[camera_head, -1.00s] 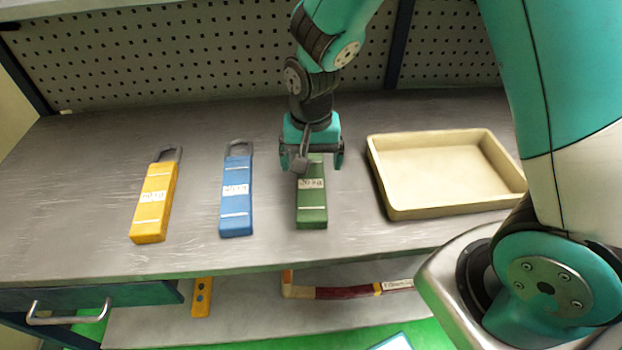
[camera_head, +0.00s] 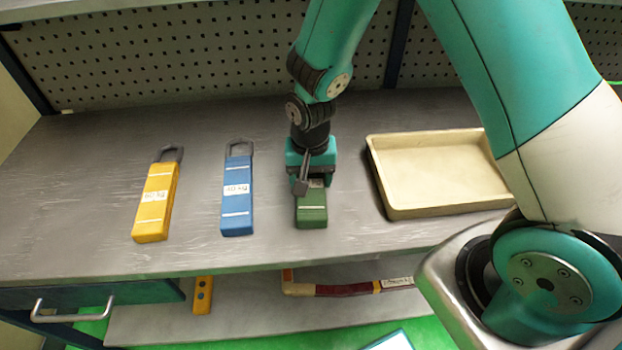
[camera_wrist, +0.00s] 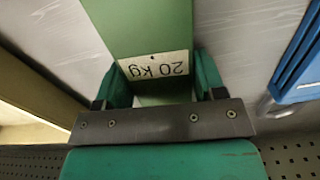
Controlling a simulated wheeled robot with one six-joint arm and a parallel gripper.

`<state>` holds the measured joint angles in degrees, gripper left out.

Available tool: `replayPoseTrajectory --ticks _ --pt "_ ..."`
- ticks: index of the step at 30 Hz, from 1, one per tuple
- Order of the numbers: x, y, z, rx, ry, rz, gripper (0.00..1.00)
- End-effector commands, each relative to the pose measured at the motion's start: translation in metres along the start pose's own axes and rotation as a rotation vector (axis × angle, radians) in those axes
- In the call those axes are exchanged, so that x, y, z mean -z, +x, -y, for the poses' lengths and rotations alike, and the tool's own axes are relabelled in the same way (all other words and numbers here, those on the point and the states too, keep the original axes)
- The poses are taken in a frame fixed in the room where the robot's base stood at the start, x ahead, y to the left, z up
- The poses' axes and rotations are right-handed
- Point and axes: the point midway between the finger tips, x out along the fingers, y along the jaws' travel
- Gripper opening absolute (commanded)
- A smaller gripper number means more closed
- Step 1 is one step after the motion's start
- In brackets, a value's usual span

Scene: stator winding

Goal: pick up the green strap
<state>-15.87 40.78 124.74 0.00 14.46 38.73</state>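The green strap (camera_head: 312,212) lies on the workbench, its near end showing in the head view and its far part hidden under my gripper. In the wrist view the strap (camera_wrist: 145,28) runs between the fingers, with a white "20 kg" label upside down. My gripper (camera_head: 312,182) is down over the strap's label area. In the wrist view my gripper (camera_wrist: 160,85) has one green finger against each side of the strap, with no clear gap, and looks shut on it. The strap still rests on the bench.
A blue strap (camera_head: 237,205) and a yellow strap (camera_head: 154,212) lie to the left on the bench. A beige tray (camera_head: 440,211) stands to the right. A perforated panel (camera_head: 180,60) rises behind. A lower shelf (camera_head: 240,318) holds other items.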

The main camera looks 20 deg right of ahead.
Motion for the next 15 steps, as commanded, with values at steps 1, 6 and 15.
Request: replayPoseTrajectory --ticks 1,6,15 --pt "0.000 0.000 0.000 0.000 0.000 0.000 0.27" --pt "0.000 -0.001 0.000 0.000 0.000 0.000 0.27" --pt "0.001 -0.019 0.001 0.003 0.000 -0.003 0.27"
